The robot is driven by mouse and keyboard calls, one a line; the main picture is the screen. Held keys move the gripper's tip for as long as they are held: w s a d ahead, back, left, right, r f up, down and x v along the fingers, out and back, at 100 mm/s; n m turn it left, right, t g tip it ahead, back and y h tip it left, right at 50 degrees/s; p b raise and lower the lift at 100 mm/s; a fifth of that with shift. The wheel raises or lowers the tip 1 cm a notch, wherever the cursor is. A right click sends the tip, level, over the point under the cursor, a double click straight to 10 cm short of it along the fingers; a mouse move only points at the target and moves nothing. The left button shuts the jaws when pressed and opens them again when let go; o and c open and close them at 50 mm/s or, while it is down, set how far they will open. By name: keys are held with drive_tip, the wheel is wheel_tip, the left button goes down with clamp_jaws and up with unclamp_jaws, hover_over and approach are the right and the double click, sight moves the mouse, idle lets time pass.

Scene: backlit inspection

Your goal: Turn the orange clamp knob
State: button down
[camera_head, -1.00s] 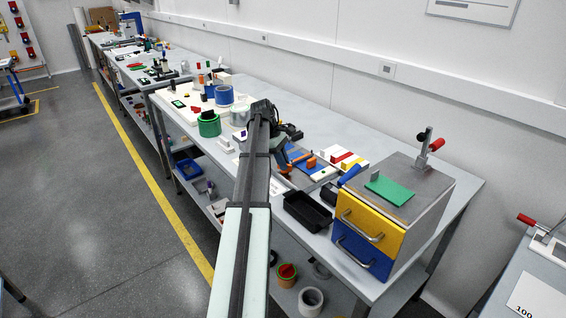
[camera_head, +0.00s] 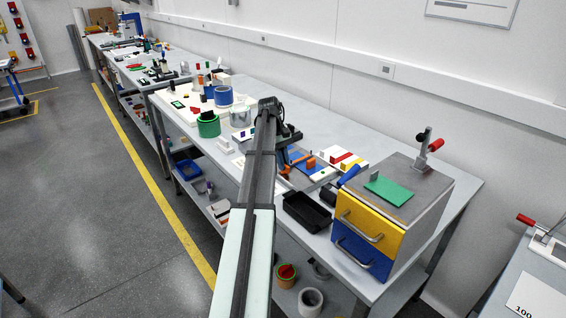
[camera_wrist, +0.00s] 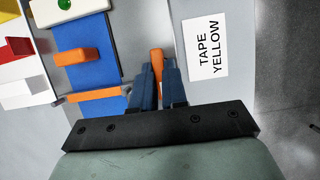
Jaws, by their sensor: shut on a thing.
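In the wrist view an orange piece, the clamp knob (camera_wrist: 156,57), stands between my two blue fingers, its top showing past the tips. My gripper (camera_wrist: 158,75) is shut on it. An orange bar (camera_wrist: 95,95) lies to the left of the fingers across a blue plate (camera_wrist: 88,50), with a dark rod at its left end. An orange block (camera_wrist: 69,57) sits on the plate. In the head view my gripper (camera_head: 284,165) is small and partly hidden by my arm, beside the blue plate and orange parts (camera_head: 300,161).
A white label reading "TAPE YELLOW" (camera_wrist: 205,45) lies right of the fingers. In the head view a black tray (camera_head: 306,212) and a yellow-and-blue drawer unit (camera_head: 370,231) stand nearer.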

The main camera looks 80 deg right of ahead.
drive_tip(key=shift+a+f, duration=0.2)
drive_tip(key=shift+f, duration=0.05)
drive_tip(key=c, duration=1.3)
unclamp_jaws()
drive_tip(key=shift+d, duration=0.1)
drive_tip(key=shift+o, duration=0.7)
drive_tip(key=shift+r, duration=0.1)
